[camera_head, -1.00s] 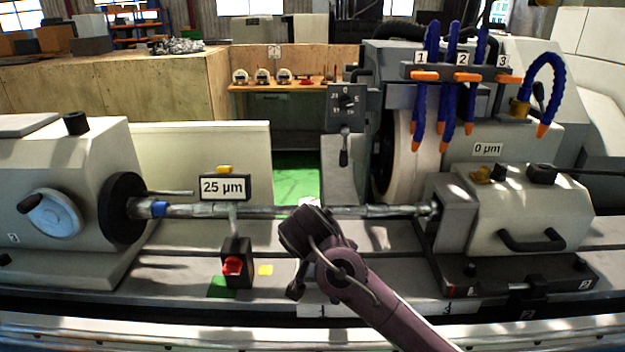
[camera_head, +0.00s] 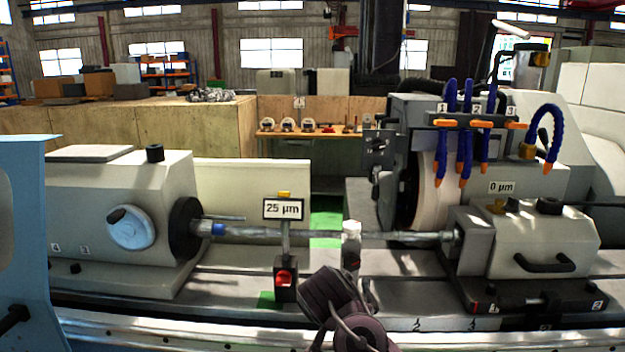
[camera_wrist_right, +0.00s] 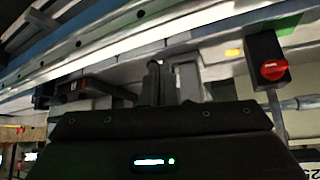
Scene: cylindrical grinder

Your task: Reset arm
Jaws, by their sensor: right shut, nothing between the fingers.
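My right arm comes in from the bottom of the head view, and its dark purplish wrist (camera_head: 335,298) is in front of the machine bed, below the workpiece shaft (camera_head: 400,237). The fingers cannot be made out there. In the right wrist view my right gripper (camera_wrist_right: 172,82) shows its fingers beyond the black gripper body; it is shut and empty. It appears apart from the machine. My left gripper is not in view.
The shaft runs between the left headstock (camera_head: 125,205) and right tailstock (camera_head: 540,245). A gauge with a 25 µm display (camera_head: 283,209) and red knob (camera_head: 284,278) stands near the wrist. A white-topped post (camera_head: 351,235) stands behind it. Blue coolant hoses (camera_head: 467,135) hang at the right.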

